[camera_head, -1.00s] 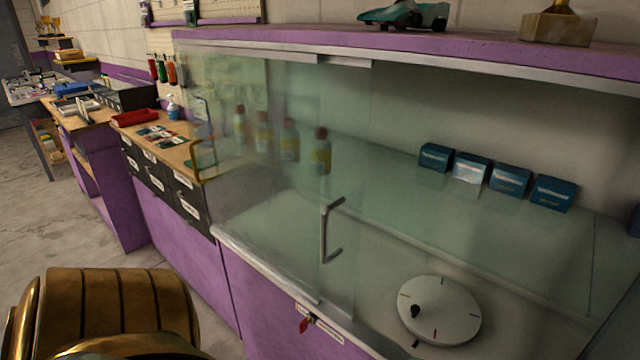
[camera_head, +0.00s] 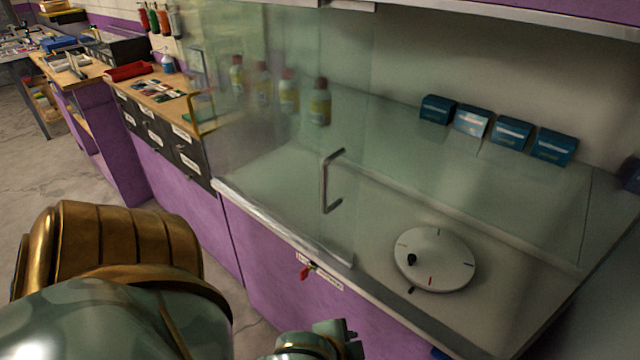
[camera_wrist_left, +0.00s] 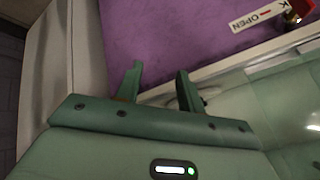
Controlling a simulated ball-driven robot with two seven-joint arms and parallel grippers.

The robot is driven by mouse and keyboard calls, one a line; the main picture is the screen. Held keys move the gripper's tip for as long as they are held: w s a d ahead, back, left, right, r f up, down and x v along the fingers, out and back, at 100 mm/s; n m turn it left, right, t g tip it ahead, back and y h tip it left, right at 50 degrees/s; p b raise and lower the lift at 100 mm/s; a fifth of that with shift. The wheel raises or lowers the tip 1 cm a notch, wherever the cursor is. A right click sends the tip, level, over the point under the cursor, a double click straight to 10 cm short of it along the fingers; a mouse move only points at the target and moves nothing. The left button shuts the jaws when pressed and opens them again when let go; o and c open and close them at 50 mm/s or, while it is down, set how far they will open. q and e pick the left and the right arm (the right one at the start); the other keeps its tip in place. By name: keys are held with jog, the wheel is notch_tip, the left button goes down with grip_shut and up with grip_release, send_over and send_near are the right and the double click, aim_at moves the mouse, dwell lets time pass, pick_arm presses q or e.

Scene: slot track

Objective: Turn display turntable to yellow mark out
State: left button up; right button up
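The display turntable (camera_head: 434,262) is a pale round disc on the case floor at the lower right of the head view. A black knob (camera_head: 411,259) stands on its left part. Its red mark (camera_head: 430,281) faces the case front, a yellowish mark (camera_head: 402,244) is at the left and a dark mark at the back. A small dark pointer sits outside the disc at its front. My left gripper (camera_head: 335,338) is at the bottom of the head view, left of and lower than the turntable, apart from it. In the wrist view its two fingers (camera_wrist_left: 160,85) are spread, with nothing between them.
A glass sliding panel with a metal handle (camera_head: 326,182) covers the case's left part; the turntable side is uncovered. Bottles (camera_head: 320,104) stand behind the glass. Blue boxes (camera_head: 512,132) line the back. A red key (camera_head: 306,272) sticks out of the purple front below the front rail.

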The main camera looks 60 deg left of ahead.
pick_arm(q)
jog(key=s+a+f+g+p, duration=0.1)
jog(key=s+f, duration=0.1)
jog(key=f, duration=0.3)
jog(key=s+a+f+m+g+y+p, duration=0.1)
jog(key=s+f+g, duration=0.1)
jog(key=f, duration=0.4)
jog(key=shift+s+a, duration=0.3)
jog(key=shift+s, duration=0.35)
